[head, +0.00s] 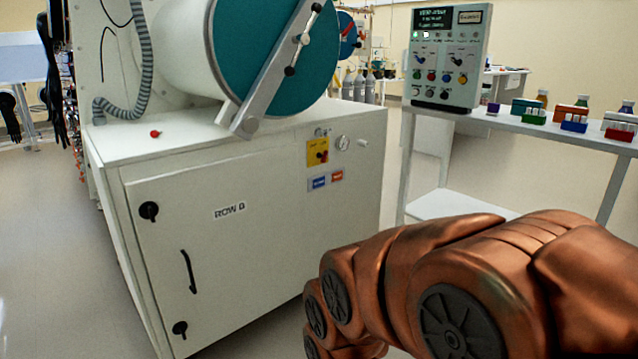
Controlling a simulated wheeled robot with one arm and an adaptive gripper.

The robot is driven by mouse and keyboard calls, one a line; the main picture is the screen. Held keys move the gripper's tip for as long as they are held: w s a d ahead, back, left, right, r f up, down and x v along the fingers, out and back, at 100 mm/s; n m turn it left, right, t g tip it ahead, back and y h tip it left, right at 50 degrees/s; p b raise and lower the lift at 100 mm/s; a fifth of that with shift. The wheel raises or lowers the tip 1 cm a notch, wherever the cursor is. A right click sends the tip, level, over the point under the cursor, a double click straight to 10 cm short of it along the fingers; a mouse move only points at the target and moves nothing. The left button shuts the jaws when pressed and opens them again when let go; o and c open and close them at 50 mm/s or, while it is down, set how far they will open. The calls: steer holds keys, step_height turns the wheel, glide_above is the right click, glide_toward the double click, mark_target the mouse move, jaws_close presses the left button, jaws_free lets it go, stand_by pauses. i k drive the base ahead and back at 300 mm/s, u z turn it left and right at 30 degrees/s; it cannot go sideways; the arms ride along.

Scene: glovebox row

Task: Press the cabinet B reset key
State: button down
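The white cabinet (228,255) labelled "ROW B" (229,210) stands at left centre, its front door shut. To the right of the door it carries a small panel with a blue key (319,182) and a red-orange key (337,176) side by side. Their lettering is too small to read, so I cannot tell which is the reset key. Above them is a yellow plate (313,146) with a red rotary switch (322,156). My copper arm crosses the lower right, in front of and right of the cabinet. My gripper is out of view.
A teal round port door (265,45) with a grey bar overhangs the cabinet top. A red knob (155,133) lies on the top. At right, a control box (445,58) and coloured racks stand on a white bench (540,127). Open floor shows between cabinet and bench.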

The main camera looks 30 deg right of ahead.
mark_target(319, 182)
steer(key=z, duration=0.05)
steer(key=k, duration=0.65)
steer(key=z, duration=0.55)
steer(key=i, duration=1.35)
steer(key=u, duration=0.65)
steer(key=i, duration=0.4)
steer(key=u, duration=0.5)
